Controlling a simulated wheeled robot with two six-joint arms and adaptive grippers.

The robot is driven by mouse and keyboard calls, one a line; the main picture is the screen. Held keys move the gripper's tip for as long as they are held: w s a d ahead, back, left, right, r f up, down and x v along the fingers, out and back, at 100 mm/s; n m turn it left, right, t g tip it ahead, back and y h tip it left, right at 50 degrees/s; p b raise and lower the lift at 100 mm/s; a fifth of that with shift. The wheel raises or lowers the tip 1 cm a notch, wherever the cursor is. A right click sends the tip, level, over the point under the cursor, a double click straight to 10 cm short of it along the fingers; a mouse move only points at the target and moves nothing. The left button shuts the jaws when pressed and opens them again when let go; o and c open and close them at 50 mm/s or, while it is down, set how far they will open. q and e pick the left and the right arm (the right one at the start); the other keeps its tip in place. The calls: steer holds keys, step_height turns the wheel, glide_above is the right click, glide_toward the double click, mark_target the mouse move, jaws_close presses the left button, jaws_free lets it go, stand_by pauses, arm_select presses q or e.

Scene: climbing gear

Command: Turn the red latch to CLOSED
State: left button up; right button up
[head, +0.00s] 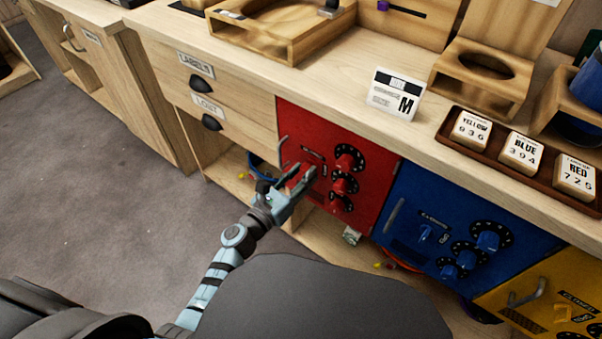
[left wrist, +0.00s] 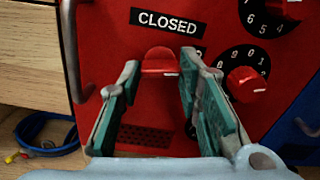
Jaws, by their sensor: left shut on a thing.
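The red door (head: 303,122) is the left one in a row of coloured doors under the counter. The red latch (left wrist: 160,61) sits on it, just below a black CLOSED label (left wrist: 168,21) in the left wrist view. My left gripper (head: 304,177) reaches the door, and its fingers (left wrist: 158,72) lie either side of the latch, shut on it. The fingers hide the latch's sides, so its exact angle is hard to tell. In the head view the gripper largely covers the latch. My right gripper is not in view.
Red number dials (head: 348,158) stand close to the right of the latch. A bar handle (left wrist: 74,52) is at the left in the wrist view. A blue door (head: 405,205) and a yellow door (head: 572,292) follow rightward. Number blocks (head: 520,152) stand on the counter.

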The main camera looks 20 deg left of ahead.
arm_select(q)
steer(key=n+p, duration=0.1)
steer(key=n, duration=0.2)
steer(key=shift+r+n, duration=0.1)
steer(key=shift+n, duration=0.2)
steer(key=n+p, duration=0.1)
steer(key=n, duration=0.3)
steer(key=shift+n, duration=0.3)
steer(key=n+p, duration=0.1)
steer(key=n, duration=0.1)
steer(key=shift+n, duration=0.4)
steer(key=shift+n+p, duration=0.6)
steer(key=shift+n, duration=0.6)
steer(key=shift+n+p, duration=0.3)
steer(key=shift+n, duration=0.6)
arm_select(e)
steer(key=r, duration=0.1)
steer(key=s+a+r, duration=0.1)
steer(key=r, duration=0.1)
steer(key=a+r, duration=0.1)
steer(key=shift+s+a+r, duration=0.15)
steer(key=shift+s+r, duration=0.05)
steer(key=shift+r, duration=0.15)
arm_select(q)
steer(key=shift+n, duration=0.3)
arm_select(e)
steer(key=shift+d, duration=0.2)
